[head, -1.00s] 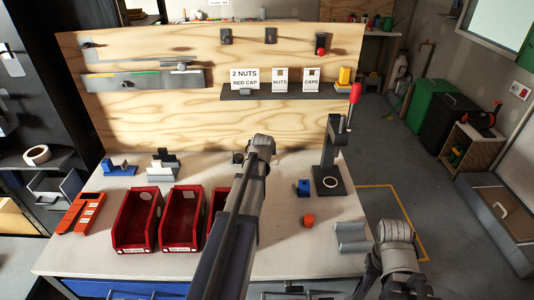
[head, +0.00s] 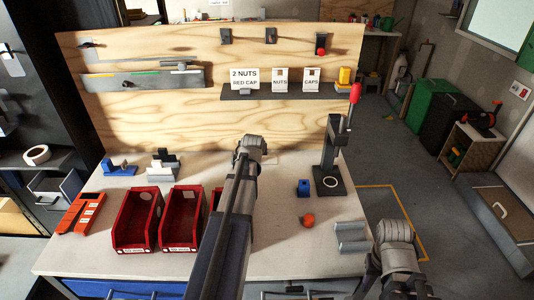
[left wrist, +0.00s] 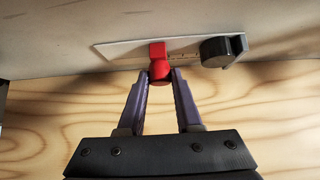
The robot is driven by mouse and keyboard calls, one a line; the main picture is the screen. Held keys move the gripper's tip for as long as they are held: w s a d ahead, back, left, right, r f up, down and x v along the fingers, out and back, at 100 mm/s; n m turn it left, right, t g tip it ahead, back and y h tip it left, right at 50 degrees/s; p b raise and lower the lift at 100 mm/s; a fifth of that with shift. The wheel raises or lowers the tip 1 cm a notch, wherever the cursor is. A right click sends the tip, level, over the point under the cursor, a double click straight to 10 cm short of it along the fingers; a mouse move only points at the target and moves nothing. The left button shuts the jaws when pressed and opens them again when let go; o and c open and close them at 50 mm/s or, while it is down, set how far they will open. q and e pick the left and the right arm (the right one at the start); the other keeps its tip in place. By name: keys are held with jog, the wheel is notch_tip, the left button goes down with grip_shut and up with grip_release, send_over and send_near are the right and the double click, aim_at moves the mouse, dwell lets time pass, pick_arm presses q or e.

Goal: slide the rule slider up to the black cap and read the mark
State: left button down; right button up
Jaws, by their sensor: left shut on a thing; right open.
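My left gripper (left wrist: 160,80) shows in the left wrist view, shut on the red slider (left wrist: 158,58). The slider sits on a pale flat rule (left wrist: 122,50) lying on the bench. The black cap (left wrist: 219,51) is at the right end of the rule in that view, with a short gap between it and the slider. Small marks show faintly in the gap; I cannot read them. In the head view my left wrist hides the slider and cap. My right gripper (head: 398,291) is open and empty at the bottom edge, right of the bench.
Red bins (head: 137,220) stand at the bench's left front. A black press (head: 329,180) with a red handle, a blue block (head: 304,187) and an orange piece (head: 308,220) are on the right. A plywood board (head: 200,120) rises behind.

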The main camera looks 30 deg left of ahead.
pick_arm(q)
jog(key=shift+s+a, duration=0.35)
jog(key=shift+a, duration=0.15)
jog(key=shift+s+a, duration=0.2)
jog(key=shift+a, duration=0.15)
jog(key=shift+s+a, duration=0.15)
jog(key=shift+a, duration=0.1)
jog(key=shift+s+a, duration=0.4)
jog(key=shift+a, duration=0.2)
jog(key=shift+s+a, duration=0.25)
jog(key=shift+a, duration=0.2)
dwell(0.8)
jog(key=c, duration=0.5)
grip_release()
jog(key=shift+s+a, duration=0.1)
